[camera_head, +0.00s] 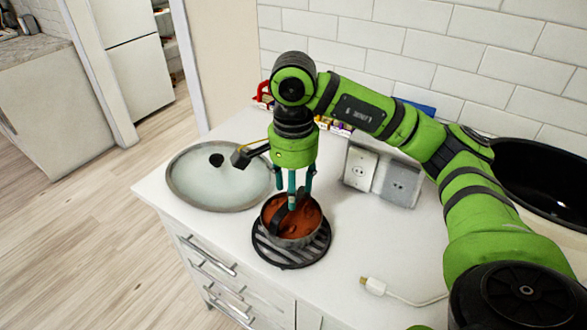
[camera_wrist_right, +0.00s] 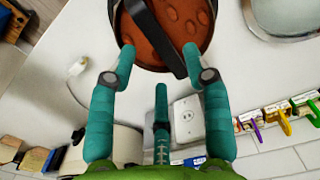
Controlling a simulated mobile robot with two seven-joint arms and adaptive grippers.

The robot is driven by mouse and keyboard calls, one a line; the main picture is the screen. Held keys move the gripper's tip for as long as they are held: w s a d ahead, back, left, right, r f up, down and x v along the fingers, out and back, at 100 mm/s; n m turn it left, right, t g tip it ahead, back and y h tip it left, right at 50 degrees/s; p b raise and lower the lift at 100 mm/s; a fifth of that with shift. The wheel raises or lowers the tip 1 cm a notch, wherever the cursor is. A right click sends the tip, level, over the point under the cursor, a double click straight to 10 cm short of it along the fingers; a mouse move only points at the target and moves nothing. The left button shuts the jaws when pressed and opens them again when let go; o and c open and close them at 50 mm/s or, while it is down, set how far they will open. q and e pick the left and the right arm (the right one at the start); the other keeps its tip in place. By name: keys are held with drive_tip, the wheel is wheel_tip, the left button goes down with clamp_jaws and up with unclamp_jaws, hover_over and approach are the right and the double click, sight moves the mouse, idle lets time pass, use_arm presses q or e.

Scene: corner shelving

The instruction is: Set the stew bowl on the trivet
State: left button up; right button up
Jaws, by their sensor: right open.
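The stew bowl (camera_head: 306,222), a dark round pot of orange-brown stew with a dark arched handle, rests on the trivet (camera_head: 288,257) in the head view. The trivet is a round black rack with bars; it shows mostly in front of the bowl and at its sides. My right gripper (camera_head: 293,188) points down over the bowl, with its teal fingers open. In the right wrist view the open fingers (camera_wrist_right: 158,58) are spread at the near edge of the bowl (camera_wrist_right: 180,25), with the handle between the two front tips. Contact is unclear. My left gripper is out of view.
Wall sockets (camera_head: 361,167) and small coloured packets (camera_head: 335,127) are behind. A white plug with cable (camera_head: 375,286) lies at right front, and a black basin (camera_head: 545,185) is far right. The counter's front edge is close to the trivet.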

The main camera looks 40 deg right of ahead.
wheel_tip(320, 180, up, 6)
drive_tip(key=shift+r+p, duration=0.25)
drive_tip(key=shift+p, duration=0.15)
drive_tip(key=shift+f, duration=0.1)
idle(0.4)
